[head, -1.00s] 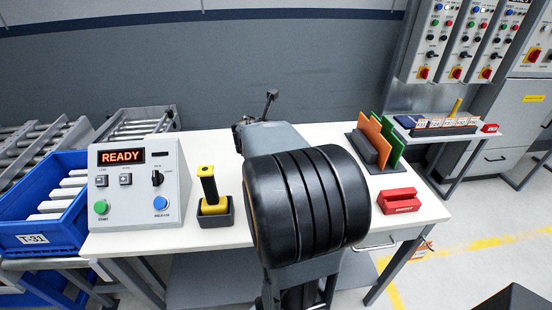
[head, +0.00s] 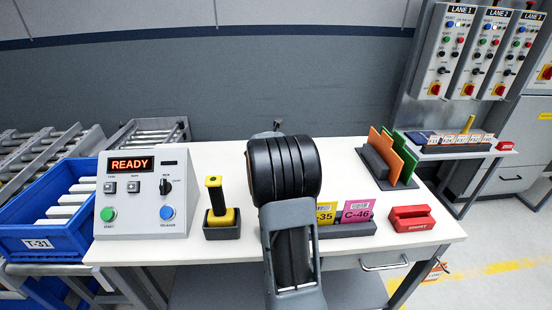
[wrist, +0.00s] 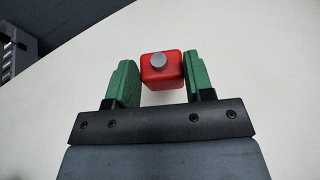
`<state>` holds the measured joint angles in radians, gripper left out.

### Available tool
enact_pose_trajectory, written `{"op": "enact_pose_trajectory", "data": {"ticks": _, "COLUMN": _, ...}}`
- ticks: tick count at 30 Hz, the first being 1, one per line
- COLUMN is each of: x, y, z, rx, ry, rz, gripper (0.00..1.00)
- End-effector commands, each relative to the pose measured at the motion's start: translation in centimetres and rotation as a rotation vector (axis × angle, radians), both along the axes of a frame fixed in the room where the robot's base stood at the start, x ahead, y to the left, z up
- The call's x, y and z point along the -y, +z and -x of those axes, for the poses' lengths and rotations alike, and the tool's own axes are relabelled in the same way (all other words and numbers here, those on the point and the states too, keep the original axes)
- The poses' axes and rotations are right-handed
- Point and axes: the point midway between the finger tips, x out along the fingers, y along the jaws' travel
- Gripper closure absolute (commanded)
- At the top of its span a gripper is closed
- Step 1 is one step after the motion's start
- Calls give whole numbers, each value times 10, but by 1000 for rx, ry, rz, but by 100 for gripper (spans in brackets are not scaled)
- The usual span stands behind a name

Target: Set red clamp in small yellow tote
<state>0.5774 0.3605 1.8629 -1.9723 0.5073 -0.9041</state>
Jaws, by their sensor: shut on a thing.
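In the wrist view, a red block-shaped piece with a round grey knob (wrist: 159,63), which I take for the red clamp, sits between the green finger pads of my gripper (wrist: 160,73). The gripper is shut on it. Pale tabletop shows around it. In the head view my own arm hides the gripper and the held piece. I make out no small yellow tote in either view.
The white table (head: 398,253) carries a READY control box (head: 145,195), a yellow-handled tool (head: 216,200) in a dark holder, a rack with yellow and pink cards (head: 358,211), orange and green panels (head: 390,157) and a red block (head: 411,218). A blue bin (head: 50,236) stands left.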

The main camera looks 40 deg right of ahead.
Motion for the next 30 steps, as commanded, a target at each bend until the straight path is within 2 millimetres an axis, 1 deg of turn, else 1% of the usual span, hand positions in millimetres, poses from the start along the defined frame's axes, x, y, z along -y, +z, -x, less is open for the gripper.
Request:
{"op": "enact_pose_trajectory", "data": {"ticks": 2, "x": 3, "y": -6, "z": -4, "rx": -1, "ry": -1, "rz": 1, "gripper": 80}}
{"op": "enact_pose_trajectory", "data": {"ticks": 8, "x": 7, "y": -14, "z": -9, "rx": 0, "ry": -1, "rz": 0, "gripper": 80}}
{"op": "enact_pose_trajectory", "data": {"ticks": 12, "x": 9, "y": -34, "z": -11, "rx": -3, "ry": 0, "rz": 1, "gripper": 80}}
{"op": "enact_pose_trajectory", "data": {"ticks": 16, "x": 9, "y": -44, "z": -11, "rx": 0, "ry": 0, "rz": 1, "gripper": 80}}
{"op": "enact_pose_trajectory", "data": {"ticks": 26, "x": 9, "y": -46, "z": -11, "rx": 0, "ry": 0, "rz": 1, "gripper": 80}}
{"op": "enact_pose_trajectory", "data": {"ticks": 30, "x": 9, "y": -50, "z": -11, "rx": 0, "ry": 0, "rz": 1, "gripper": 80}}
